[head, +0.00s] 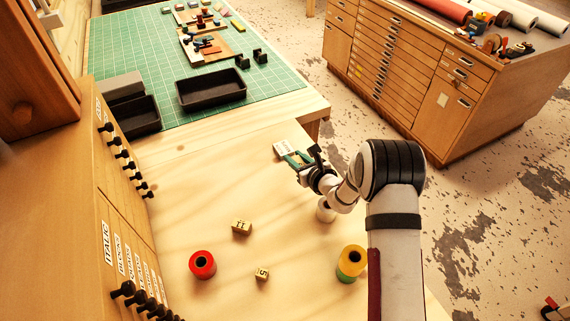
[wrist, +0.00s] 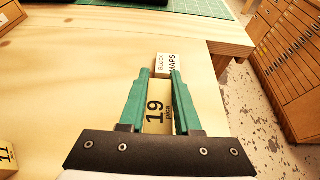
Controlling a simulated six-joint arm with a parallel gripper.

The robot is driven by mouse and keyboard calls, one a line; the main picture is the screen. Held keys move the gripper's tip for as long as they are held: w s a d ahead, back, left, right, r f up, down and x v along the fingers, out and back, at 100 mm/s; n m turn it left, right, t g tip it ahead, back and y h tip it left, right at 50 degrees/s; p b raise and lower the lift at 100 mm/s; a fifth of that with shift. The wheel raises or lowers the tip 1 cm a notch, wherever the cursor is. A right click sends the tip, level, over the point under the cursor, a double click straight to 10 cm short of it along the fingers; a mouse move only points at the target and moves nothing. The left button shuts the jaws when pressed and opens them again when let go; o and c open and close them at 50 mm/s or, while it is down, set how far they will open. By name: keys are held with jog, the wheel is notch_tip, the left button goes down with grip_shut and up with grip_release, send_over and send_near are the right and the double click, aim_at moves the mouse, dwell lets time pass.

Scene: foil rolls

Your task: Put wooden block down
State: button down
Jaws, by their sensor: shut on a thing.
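My gripper (head: 296,158) is over the right part of the pale wooden table, near its edge. In the wrist view its green fingers (wrist: 159,90) are closed on both sides of a pale wooden block (wrist: 157,112) marked "19 pica". I cannot tell whether the block touches the table. Just beyond the fingertips is a small piece with a white "BLOCK MAPS" label (wrist: 167,64), also visible in the head view (head: 282,149). Two other wooden blocks lie on the table: one marked "11" (head: 241,227) and one marked "5" (head: 262,274).
A red roll (head: 203,265), a yellow and green roll (head: 351,262) and a pale one (head: 326,213) stand on the table (head: 190,200). A black tray (head: 210,90) sits on the green mat (head: 150,50). Knobbed drawers (head: 120,240) line the left.

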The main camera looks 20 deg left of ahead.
jog(key=d+r, duration=0.4)
jog(key=d, duration=0.3)
jog(key=n+g+y, duration=0.3)
jog(key=n+g, duration=0.1)
send_over(215, 179)
jog(key=f, duration=0.5)
jog(key=shift+w+d+f, duration=0.1)
jog(key=shift+w+d, duration=0.05)
jog(key=shift+d, duration=0.25)
jog(key=f, duration=0.2)
jog(key=a+f, duration=0.1)
jog(key=f, duration=0.1)
jog(key=shift+f, duration=0.3)
jog(key=shift+d, duration=0.1)
jog(key=c, duration=0.6)
grip_release()
jog(key=shift+f, duration=0.15)
